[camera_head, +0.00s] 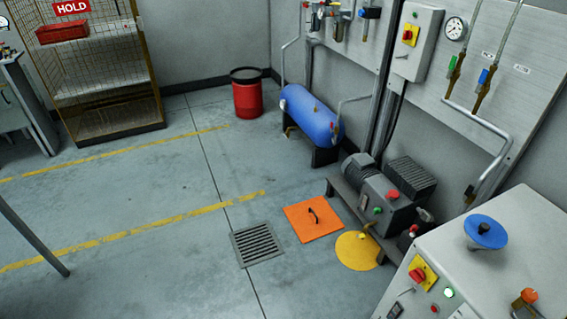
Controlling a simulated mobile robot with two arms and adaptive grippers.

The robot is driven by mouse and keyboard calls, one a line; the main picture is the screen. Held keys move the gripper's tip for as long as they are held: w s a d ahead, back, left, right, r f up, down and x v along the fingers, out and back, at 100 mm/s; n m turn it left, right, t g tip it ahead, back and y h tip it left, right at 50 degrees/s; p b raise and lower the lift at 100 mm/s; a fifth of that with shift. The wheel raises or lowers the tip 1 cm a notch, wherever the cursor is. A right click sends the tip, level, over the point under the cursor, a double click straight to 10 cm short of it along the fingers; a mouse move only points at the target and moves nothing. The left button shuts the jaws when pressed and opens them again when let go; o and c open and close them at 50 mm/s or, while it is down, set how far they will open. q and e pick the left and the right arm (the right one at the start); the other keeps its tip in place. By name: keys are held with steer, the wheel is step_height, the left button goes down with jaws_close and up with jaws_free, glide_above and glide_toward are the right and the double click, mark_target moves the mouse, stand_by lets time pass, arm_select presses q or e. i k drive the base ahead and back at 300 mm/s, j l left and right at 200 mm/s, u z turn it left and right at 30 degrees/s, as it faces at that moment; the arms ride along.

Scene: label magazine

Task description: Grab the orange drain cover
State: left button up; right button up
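Nothing covers the orange plate. Neither of my grippers shows in the head view.
A grey motor unit (372,190) on a low stand and a blue tank (312,115) stand along the right wall. A white control cabinet (460,262) fills the lower right. A red bin (247,97) stands behind. The floor left of the grate is clear, with yellow lines.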

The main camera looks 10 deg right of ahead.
mark_target(311, 219)
steer(key=i+j, duration=0.1)
steer(key=i, duration=0.75)
steer(key=i+j+z, duration=0.1)
steer(key=i, duration=0.8)
